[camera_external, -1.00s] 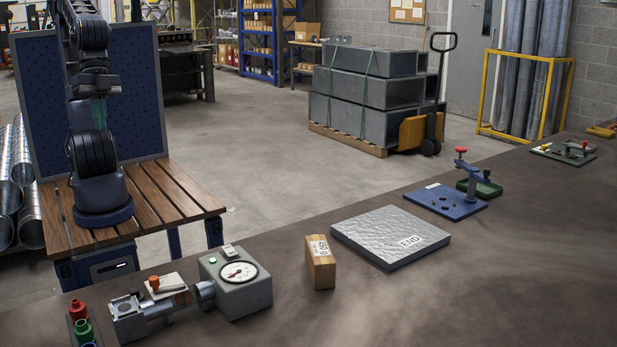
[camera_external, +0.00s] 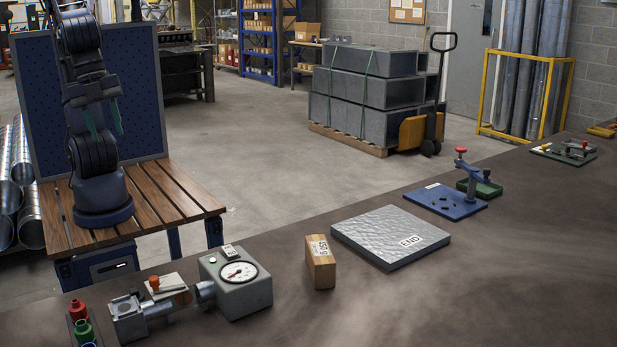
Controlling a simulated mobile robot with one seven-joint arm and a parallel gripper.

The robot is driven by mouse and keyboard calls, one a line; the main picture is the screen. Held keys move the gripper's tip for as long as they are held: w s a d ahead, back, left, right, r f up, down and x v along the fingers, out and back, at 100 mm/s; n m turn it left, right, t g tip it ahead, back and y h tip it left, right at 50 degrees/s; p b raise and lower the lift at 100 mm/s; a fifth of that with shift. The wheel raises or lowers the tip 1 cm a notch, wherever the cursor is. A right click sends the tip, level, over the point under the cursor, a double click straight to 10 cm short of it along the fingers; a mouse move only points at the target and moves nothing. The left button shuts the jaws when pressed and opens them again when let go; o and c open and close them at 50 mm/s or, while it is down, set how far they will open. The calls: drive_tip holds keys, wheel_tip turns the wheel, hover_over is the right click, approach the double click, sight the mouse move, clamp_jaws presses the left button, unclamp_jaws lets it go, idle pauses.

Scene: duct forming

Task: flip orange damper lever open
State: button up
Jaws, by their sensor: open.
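A small orange knob (camera_external: 154,283) stands by a pale plate behind a short metal duct piece (camera_external: 160,309) at the front left of the table. It looks like the top of the damper lever; the lever's angle is too small to tell. The duct piece joins a grey gauge box (camera_external: 236,284) with a white dial on its right and a metal block (camera_external: 128,318) on its left. My gripper (camera_external: 106,134) is high above and behind the fixture, in front of the blue panel. Its two teal fingers are apart, with nothing between them, and touch nothing.
Red and green cups (camera_external: 80,320) stand at the table's left front corner. A blue stand (camera_external: 445,201) is farther right. The front right table is clear.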

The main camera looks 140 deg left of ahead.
drive_tip(key=w+f+m+g, duration=0.25)
drive_tip(key=w+f, duration=0.35)
drive_tip(key=w, duration=0.6)
drive_tip(key=m, duration=0.3)
approach(153, 277)
drive_tip(key=shift+h, duration=0.4)
drive_tip(key=f, duration=0.5)
drive_tip(key=a+f, duration=0.1)
drive_tip(key=f, duration=0.2)
drive_tip(key=shift+w+f, duration=0.3)
